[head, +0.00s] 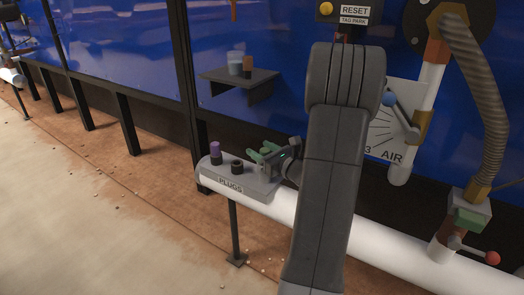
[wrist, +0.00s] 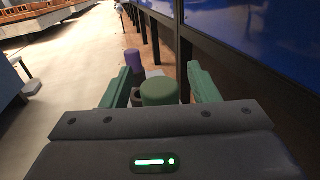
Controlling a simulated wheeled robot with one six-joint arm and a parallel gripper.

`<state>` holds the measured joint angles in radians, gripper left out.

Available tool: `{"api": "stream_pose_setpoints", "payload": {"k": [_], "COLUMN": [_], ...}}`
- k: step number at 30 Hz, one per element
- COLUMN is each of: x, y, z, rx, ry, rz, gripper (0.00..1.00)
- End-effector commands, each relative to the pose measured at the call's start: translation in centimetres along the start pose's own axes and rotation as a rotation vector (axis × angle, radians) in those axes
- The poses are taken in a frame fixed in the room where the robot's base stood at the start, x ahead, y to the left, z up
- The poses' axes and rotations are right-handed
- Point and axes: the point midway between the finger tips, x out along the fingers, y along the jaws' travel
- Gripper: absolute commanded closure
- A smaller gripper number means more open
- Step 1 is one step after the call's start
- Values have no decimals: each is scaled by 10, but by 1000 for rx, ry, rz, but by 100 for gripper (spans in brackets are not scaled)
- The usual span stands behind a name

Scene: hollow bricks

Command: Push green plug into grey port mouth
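The green plug (wrist: 160,92) stands upright between the two green fingers of my gripper (wrist: 161,88) in the wrist view. A gap shows on each side of it, so the fingers are open around it and not touching it. In the head view my gripper (head: 268,153) is low over the right end of the grey PLUGS holder (head: 231,184); there the plug is hard to tell from the green fingers. I cannot tell for sure which part is the grey port mouth; a grey block with a green band (head: 468,212) sits on the white pipe at the right.
A purple plug (head: 215,149) stands at the holder's left end, with a dark round socket (head: 237,166) beside it. A dark shelf (head: 239,77) with two small cups is on the blue wall. A red-knobbed lever (head: 492,258) and ribbed hose (head: 477,85) are at right.

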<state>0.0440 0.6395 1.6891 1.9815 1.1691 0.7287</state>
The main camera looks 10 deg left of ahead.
Motion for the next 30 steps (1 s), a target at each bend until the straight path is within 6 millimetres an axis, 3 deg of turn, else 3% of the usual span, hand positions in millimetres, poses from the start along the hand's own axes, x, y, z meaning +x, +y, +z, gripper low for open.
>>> {"api": "stream_pose_setpoints", "payload": {"k": [8, 21, 30], "x": [-10, -100, -134], "y": [-1, -2, 0], "z": [1, 2, 0], "rx": [0, 1, 0], "ry": [1, 1, 1], "rz": [-2, -5, -1], "gripper": [45, 45, 45]}}
